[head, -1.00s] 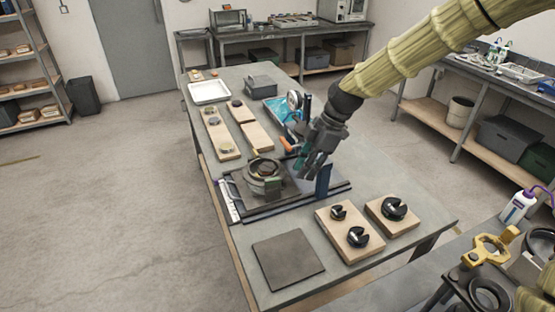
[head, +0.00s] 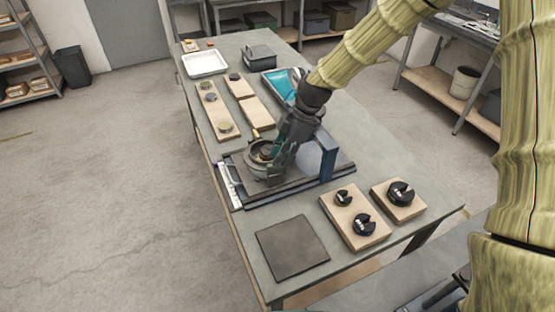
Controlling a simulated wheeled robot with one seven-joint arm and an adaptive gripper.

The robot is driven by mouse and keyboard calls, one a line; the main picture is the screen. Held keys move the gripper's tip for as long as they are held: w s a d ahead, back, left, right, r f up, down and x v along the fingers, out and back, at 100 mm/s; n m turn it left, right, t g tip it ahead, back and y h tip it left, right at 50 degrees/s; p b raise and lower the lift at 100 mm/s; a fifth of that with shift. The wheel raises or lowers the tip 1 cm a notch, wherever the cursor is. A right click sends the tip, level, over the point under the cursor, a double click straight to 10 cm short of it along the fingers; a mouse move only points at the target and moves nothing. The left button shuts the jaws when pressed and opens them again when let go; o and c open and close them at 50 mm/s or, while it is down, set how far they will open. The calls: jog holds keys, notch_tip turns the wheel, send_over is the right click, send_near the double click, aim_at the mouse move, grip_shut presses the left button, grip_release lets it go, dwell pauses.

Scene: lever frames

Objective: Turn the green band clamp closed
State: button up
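The band clamp (head: 257,166) is a dark, round ring-shaped fixture on a dark base plate in the middle of the workbench. The green block seen on its right side earlier is now hidden behind my gripper. My gripper (head: 281,163) points down at the right side of the clamp, its fingers overlapping the ring in the picture. Whether it touches the clamp, and whether the fingers are open or shut, I cannot tell.
A blue upright bracket (head: 328,157) stands close to the right of my gripper. Wooden boards with black notched discs (head: 364,224) lie at the front right. A dark square mat (head: 293,247) lies at the front left. A white tray (head: 206,64) is at the back.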

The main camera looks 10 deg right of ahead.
aim_at(275, 168)
jog(key=shift+s+a+f, duration=0.25)
jog(key=shift+a+f, duration=0.15)
jog(key=shift+f, duration=0.25)
jog(key=shift+p+x, duration=0.35)
jog(key=shift+x, duration=0.45)
jog(key=shift+w, duration=0.1)
grip_shut()
